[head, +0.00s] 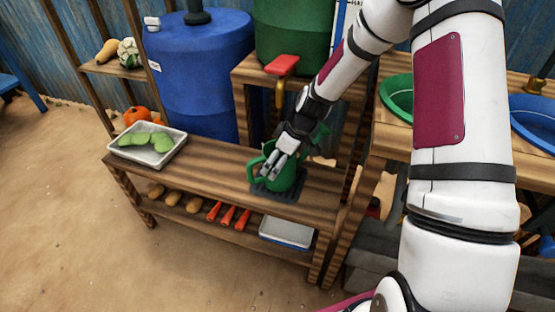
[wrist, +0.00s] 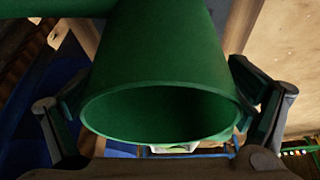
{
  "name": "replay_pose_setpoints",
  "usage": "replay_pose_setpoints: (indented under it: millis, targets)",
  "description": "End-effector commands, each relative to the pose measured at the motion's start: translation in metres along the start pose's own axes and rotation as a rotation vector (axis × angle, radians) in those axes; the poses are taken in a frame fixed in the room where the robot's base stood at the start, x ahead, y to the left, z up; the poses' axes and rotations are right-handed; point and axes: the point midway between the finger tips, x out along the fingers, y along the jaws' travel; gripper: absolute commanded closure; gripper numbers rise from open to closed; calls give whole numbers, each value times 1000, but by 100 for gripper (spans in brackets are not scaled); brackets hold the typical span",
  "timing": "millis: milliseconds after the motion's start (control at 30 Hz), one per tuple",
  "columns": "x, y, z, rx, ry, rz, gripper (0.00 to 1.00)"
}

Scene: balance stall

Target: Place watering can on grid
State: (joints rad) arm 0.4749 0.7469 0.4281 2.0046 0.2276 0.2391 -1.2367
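The green watering can (head: 283,178) is upright at the dark grid (head: 272,193) on the low wooden bench, in the head view. The grid shows around its base; I cannot tell whether the base touches it. My gripper (head: 272,165) is at the can's upper part. In the wrist view, the green can (wrist: 160,60) fills the middle with its round opening towards the camera. The fingers of my gripper (wrist: 160,112) stand on both sides of it, close against its wall. The far side of the can is hidden by my gripper in the head view.
A white tray (head: 176,157) of green vegetables stands on the bench's left. Carrots (head: 228,216), potatoes and another tray (head: 287,233) are on the lower shelf. A blue barrel (head: 195,75) and a red-handled tap (head: 282,66) are behind. The bench between tray and can is clear.

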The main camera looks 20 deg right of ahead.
Motion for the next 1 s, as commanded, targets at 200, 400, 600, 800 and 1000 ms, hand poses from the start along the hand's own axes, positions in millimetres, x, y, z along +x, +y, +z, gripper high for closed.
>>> replay_pose_setpoints:
  millis: [200, 400, 600, 800, 1000]
  targets:
    - [0, 0, 0, 0, 0, 0, 0]
    - [-4, 0, -2, 1, 0, 0, 0]
    - [-37, 1, -2, 1, 1, 4, 0]
    - [-80, 1, -2, 3, 1, 4, 0]
    - [-110, 0, -1, 1, 0, 2, 0]
